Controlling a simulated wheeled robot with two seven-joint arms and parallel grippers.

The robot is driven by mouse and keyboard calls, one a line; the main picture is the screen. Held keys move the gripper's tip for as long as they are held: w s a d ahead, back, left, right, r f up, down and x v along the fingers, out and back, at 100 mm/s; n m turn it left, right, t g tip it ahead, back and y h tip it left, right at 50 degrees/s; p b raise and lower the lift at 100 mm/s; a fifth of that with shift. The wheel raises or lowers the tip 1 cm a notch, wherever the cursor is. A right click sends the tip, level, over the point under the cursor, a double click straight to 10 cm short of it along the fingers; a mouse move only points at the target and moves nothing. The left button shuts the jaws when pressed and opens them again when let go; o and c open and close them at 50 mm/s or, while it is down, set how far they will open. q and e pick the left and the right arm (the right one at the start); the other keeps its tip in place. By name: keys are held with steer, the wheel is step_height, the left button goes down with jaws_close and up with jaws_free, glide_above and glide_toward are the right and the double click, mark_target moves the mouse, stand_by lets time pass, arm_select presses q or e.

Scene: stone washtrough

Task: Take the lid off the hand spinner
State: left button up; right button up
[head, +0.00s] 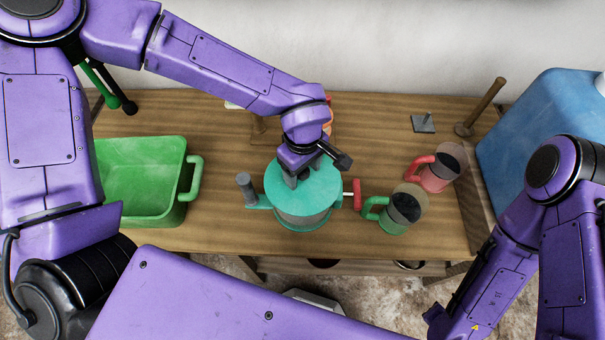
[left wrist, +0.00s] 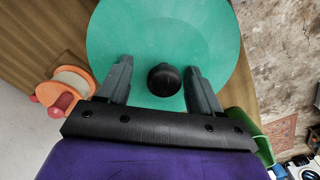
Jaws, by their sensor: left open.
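The hand spinner (head: 303,218) stands on the wooden table, a round drum with a grey handle at its left and a red knob at its right. Its teal lid (head: 325,183) lies on top, and the lid also fills much of the left wrist view (left wrist: 205,35). A black round knob (left wrist: 164,80) stands at the middle of the lid. My left gripper (head: 293,180) is right above the lid. In the left wrist view its two fingers (left wrist: 160,85) are apart, one on each side of the knob, with gaps between. My right gripper is not clearly in view.
A green basin (head: 140,180) stands at the left of the table. A green mug (head: 392,212) and a red mug (head: 436,172) stand right of the spinner. A blue container (head: 540,130) is at the far right. Bare wood (head: 225,170) lies between basin and spinner.

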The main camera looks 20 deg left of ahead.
arm_select(q)
steer(key=shift+s, duration=0.3)
steer(key=shift+c, duration=1.2)
steer(key=c, duration=0.9)
